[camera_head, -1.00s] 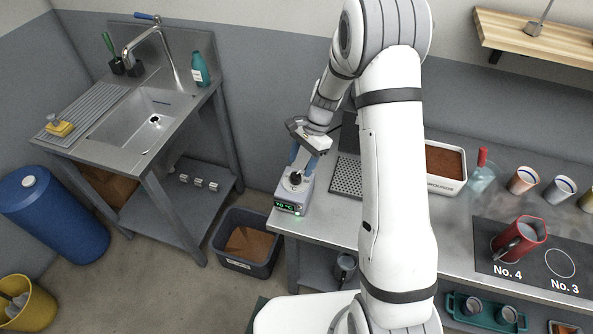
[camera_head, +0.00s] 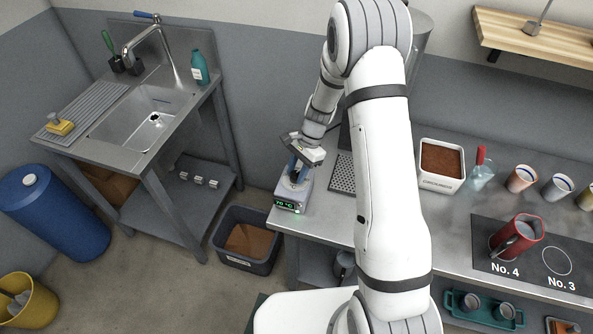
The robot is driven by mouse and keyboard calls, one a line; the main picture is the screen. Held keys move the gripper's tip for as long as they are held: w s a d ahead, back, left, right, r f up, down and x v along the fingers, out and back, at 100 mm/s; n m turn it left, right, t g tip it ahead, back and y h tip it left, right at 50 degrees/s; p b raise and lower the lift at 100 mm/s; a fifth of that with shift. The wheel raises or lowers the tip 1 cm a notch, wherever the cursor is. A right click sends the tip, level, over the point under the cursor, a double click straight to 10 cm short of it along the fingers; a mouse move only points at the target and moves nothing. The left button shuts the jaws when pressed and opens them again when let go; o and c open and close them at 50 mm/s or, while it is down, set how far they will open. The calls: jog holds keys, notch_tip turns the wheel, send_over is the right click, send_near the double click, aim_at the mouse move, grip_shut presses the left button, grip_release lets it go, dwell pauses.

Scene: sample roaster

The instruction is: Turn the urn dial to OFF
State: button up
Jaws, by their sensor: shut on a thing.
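A small grey control box (camera_head: 284,194) sits at the left end of the steel counter. A green digital readout (camera_head: 285,204) is on its front, showing a temperature in °C too small to read surely. A dark round dial (camera_head: 296,183) stands on its top. My gripper (camera_head: 297,173) points down over the box, its blue-padded fingers shut on the dial. The fingers hide part of the dial, and its markings cannot be read. A grey cylinder (camera_head: 421,38), perhaps the urn, shows partly behind my arm.
A perforated drip tray (camera_head: 343,173) lies right of the box, partly behind my arm. A dark floor bin (camera_head: 247,240) is below left.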

jog(key=c, duration=0.3)
jog(key=shift+n+b, duration=0.3)
jog(key=n+b, duration=0.1)
jog(key=n, duration=0.1)
jog(key=n+g+h+b, duration=0.1)
jog(key=shift+w+a+f+n, duration=0.1)
jog(key=shift+f+n, duration=0.05)
jog(key=shift+n, duration=0.25)
jog(key=n+h+b, duration=0.1)
jog(key=n, duration=0.1)
jog(key=n+g+h+b, duration=0.1)
jog(key=n, duration=0.2)
jog(key=shift+a, duration=0.15)
jog(key=n+h+b, duration=0.1)
jog(key=n, duration=0.2)
jog(key=n+h+b, duration=0.1)
jog(key=n, duration=0.1)
jog(key=shift+a+n+h, duration=0.15)
jog(key=shift+n+h, duration=0.15)
jog(key=shift+n, duration=0.1)
jog(key=shift+n+t+h+b, duration=0.6)
jog(key=shift+n+h+b, duration=0.1)
jog(key=shift+n, duration=1.6)
